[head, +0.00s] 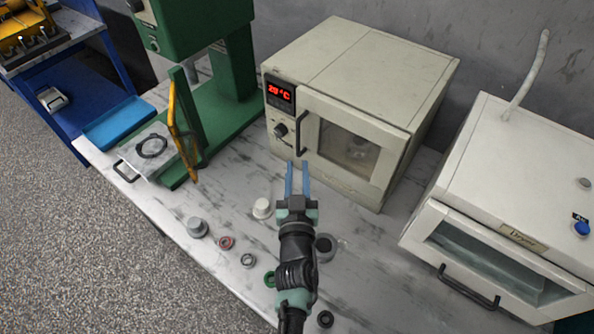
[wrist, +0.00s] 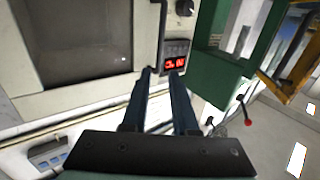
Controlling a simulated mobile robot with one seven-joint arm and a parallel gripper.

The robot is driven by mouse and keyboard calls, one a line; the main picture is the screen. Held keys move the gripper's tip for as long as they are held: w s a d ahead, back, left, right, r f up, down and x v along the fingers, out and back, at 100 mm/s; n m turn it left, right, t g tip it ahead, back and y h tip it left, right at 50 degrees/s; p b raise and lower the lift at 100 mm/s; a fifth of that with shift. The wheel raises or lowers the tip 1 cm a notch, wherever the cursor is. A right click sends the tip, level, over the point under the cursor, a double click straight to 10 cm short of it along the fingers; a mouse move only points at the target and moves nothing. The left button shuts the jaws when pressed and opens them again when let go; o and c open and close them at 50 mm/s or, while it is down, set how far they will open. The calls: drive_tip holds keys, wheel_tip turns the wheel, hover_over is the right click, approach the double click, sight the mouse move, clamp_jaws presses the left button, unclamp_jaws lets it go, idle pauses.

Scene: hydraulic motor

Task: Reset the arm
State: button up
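My gripper (head: 297,178) is in the middle of the head view, with its two blue fingers pointing at the front of the beige oven (head: 352,88). The fingers are parallel with a gap between them and nothing held. In the wrist view the open fingers (wrist: 163,72) also show empty, with the oven's red display (wrist: 175,64) beyond their tips. The oven door is closed, with its dark handle (head: 301,134) close beyond the fingertips. I cannot tell whether the fingers touch the oven.
A green press (head: 215,80) with a yellow-framed guard stands to the left. A second white cabinet (head: 500,230) stands to the right. A white cup (head: 262,208), a grey cup (head: 196,227) and several small rings lie on the marbled table around my arm. A blue tray (head: 117,122) is at the left.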

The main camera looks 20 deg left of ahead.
drive_tip(key=shift+s+d, duration=0.15)
drive_tip(key=shift+s, duration=0.4)
